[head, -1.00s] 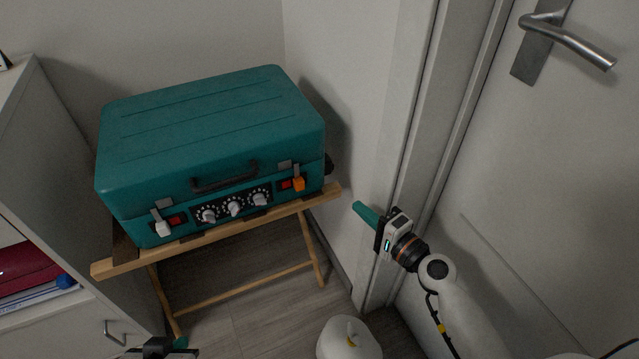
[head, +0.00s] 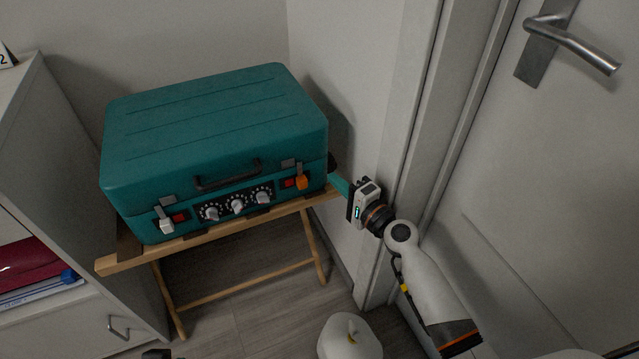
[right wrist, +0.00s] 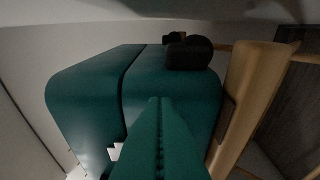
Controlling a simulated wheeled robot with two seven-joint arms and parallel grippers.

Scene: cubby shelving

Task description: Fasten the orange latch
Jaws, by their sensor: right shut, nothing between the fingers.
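The teal case (head: 215,130) stands closed on a wooden folding stand. The orange latch (head: 302,182) is at the right end of its front, beside a small red part and below a grey metal plate. I cannot tell whether it is fastened. My right gripper (head: 338,184) is just right of the case's right end, its teal fingers pointing at it. In the right wrist view the fingers (right wrist: 160,135) are together and empty before the case's end (right wrist: 90,95); the orange latch is not visible there. Only a dark sliver of my left gripper (head: 156,354) shows at the bottom edge.
A white-grey latch (head: 166,225) and several knobs (head: 237,204) are on the case front. The wooden stand (head: 275,214) is below. A dark round part (right wrist: 190,53) sticks out of the case's end. The wall and door frame (head: 400,130) are close right; a cabinet (head: 45,150) stands left.

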